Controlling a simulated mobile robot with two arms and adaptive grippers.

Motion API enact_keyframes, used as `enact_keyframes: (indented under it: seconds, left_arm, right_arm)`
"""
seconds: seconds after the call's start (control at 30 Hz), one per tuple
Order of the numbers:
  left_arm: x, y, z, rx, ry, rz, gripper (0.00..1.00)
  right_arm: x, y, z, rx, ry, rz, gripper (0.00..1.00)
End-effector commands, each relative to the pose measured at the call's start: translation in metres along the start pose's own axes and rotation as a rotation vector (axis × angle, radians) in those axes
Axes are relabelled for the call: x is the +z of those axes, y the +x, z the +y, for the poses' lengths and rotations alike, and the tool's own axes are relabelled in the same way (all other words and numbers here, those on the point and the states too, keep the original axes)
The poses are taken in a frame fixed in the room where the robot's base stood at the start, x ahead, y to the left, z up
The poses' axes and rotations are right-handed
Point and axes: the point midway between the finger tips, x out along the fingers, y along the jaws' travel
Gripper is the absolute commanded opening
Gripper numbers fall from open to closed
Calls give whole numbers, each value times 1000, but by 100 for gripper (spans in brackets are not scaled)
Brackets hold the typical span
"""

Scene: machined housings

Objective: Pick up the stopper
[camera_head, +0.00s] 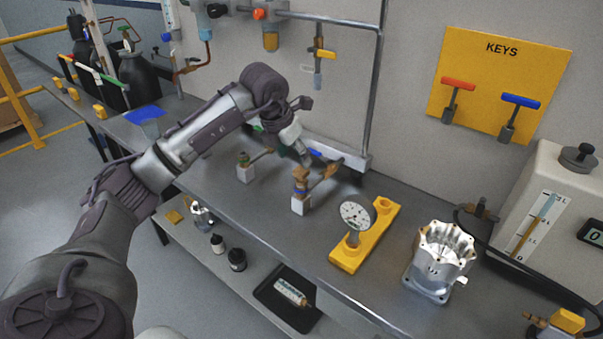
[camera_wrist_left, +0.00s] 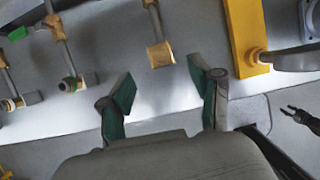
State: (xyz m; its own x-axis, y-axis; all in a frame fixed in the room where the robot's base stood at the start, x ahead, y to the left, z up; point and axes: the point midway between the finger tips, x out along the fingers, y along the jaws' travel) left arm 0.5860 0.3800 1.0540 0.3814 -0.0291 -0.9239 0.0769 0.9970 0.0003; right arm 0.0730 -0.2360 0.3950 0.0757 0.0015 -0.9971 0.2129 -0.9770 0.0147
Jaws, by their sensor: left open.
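No piece is plainly marked as the stopper. A dark round knob (camera_head: 578,157), stopper-like, sits on top of the white tank at the far right. My left gripper (camera_head: 303,130) is over the back of the bench near the wall, far to the left of that knob. Its green-padded fingers (camera_wrist_left: 163,95) are apart and empty in the left wrist view. A brass-ended fitting (camera_wrist_left: 160,55) lies just ahead of the gap between them, apart from both. A brass fitting (camera_head: 300,181) stands on a white block. My right gripper is not in view.
A yellow gauge block (camera_head: 348,258) and a silver housing (camera_head: 437,265) stand on the grey bench (camera_head: 235,205). The white tank (camera_head: 540,205) and a black hose are at the right. A vertical pipe (camera_head: 373,90) rises close behind my left gripper. A lower shelf holds small bottles.

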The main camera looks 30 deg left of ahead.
Motion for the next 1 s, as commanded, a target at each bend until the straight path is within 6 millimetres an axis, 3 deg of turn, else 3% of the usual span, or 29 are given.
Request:
enact_keyframes:
  seconds: [0.13, 0.27, 0.4, 0.6, 0.87, 1.0]
  left_arm:
    - [0, 15, 0, 0, 1, 0, 64]
    - [0, 22, -1, -2, 1, 1, 64]
    - [1, 42, -2, -3, 0, 3, 64]
    - [0, 67, -2, -2, 0, 0, 64]
    - [0, 70, -1, -1, 1, -2, 64]
    - [0, 70, -1, -1, 1, -2, 40]
  right_arm:
    - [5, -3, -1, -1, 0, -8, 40]
    - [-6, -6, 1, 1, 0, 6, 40]
    - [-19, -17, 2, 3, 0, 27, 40]
    - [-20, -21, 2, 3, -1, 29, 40]
    - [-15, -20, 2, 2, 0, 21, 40]
    - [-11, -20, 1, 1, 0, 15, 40]
